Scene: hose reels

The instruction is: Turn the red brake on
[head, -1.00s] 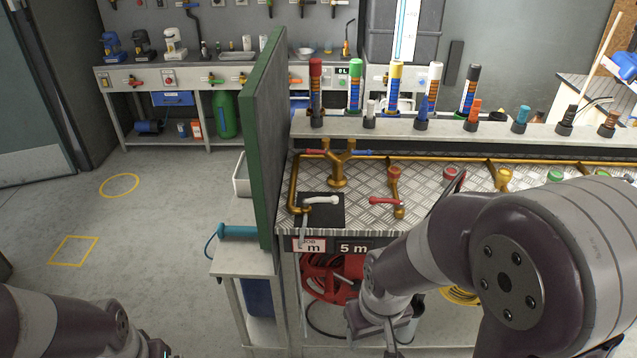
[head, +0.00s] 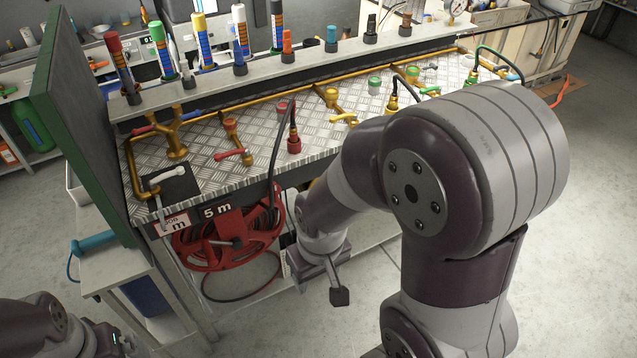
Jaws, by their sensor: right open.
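A green board (head: 82,120) stands upright at the left end. A low side table (head: 115,265) is left of the reel. Open floor (head: 590,250) lies right.

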